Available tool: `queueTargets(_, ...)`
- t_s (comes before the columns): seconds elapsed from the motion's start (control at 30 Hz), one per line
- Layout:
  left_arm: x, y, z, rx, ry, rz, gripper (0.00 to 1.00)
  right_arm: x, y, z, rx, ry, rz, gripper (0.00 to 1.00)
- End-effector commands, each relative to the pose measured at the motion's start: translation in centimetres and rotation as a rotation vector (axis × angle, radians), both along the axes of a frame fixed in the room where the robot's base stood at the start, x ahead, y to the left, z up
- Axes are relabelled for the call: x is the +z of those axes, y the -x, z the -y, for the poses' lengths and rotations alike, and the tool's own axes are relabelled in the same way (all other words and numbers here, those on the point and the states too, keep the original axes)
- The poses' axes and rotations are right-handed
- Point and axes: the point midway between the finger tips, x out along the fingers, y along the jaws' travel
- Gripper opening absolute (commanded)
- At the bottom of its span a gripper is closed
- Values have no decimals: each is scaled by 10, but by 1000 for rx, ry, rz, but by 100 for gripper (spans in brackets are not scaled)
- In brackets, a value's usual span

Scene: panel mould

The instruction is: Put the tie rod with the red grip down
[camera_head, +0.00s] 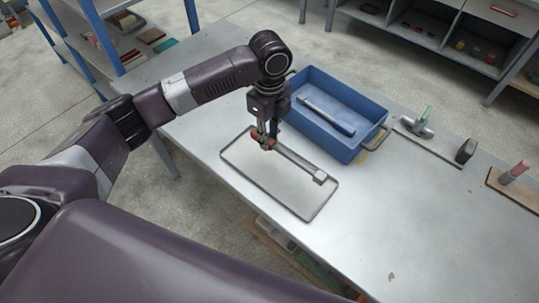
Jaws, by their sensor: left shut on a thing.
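The tie rod (299,162) is a grey metal bar with a block-like end at the lower right and a red grip (262,141) at its upper left. My left gripper (264,139) points down and is shut on the tie rod at the red grip. The rod lies over the shallow grey tray (287,202) on the table. I cannot tell whether it touches the tray or hangs just above it. My right gripper is not in view.
To the right are a board with a green-topped tool (418,126), a dark block (466,151) and a pinkish cylinder (515,172). The table's (400,230) front right is mostly clear.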

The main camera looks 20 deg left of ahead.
Motion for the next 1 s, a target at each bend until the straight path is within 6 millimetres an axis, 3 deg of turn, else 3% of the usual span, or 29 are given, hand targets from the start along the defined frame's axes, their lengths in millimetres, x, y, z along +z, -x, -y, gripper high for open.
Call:
queueTargets(0.13,-31,1,0,0,1,-1,0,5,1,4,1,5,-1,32)
queueTargets(0.6,-87,0,0,1,0,0,0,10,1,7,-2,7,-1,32)
queueTargets(1.0,-93,0,1,0,2,2,0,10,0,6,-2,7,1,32)
